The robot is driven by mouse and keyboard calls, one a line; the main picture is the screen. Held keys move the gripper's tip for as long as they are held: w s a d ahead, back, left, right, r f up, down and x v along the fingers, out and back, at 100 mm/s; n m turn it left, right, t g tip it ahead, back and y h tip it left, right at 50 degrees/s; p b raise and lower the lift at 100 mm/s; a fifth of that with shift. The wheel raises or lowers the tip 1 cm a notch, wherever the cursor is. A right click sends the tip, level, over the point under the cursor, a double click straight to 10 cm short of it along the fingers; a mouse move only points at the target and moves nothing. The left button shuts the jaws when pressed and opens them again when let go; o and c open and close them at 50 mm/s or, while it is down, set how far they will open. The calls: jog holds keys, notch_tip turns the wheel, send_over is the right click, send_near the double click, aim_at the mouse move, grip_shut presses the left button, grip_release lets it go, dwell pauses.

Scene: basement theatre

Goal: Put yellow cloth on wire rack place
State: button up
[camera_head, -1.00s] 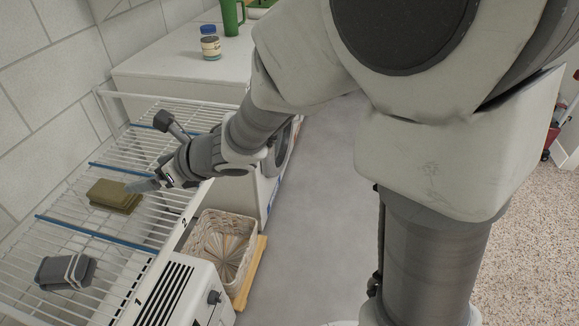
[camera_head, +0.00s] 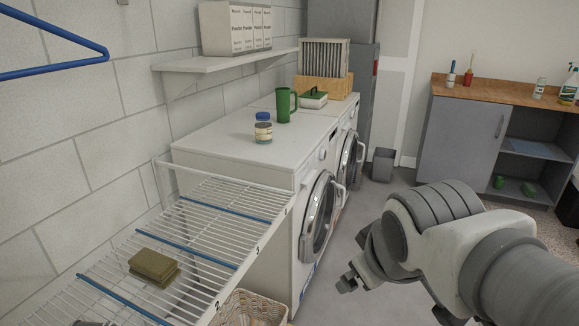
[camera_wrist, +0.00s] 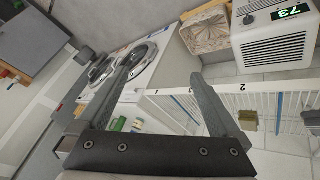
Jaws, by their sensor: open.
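The cloth (camera_head: 154,266), a folded dull olive-yellow stack, lies flat on the white wire rack (camera_head: 235,190). It sits between two blue divider strips, in the section by the label 2. It also shows in the wrist view (camera_wrist: 247,121), on the rack (camera_wrist: 292,104) at the right. My gripper (camera_wrist: 165,70) is open and empty in the wrist view, its two dark fingers wide apart and away from the cloth. In the head view my arm is at the lower right, clear of the rack.
Washing machines (camera_head: 320,215) stand beyond the rack, with a jar (camera_head: 263,128) and green mug (camera_head: 286,105) on top. A wicker basket (camera_head: 248,309) is beside the rack. A blue hanger (camera_head: 55,50) is at upper left. The floor at middle is clear.

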jog(key=s+m, duration=0.1)
jog(key=s+m+g, duration=0.1)
jog(key=s+m, duration=0.3)
jog(key=shift+a+f+y, duration=0.3)
jog(key=shift+a+y, duration=0.05)
jog(key=shift+y, duration=0.05)
jog(key=shift+r, duration=0.15)
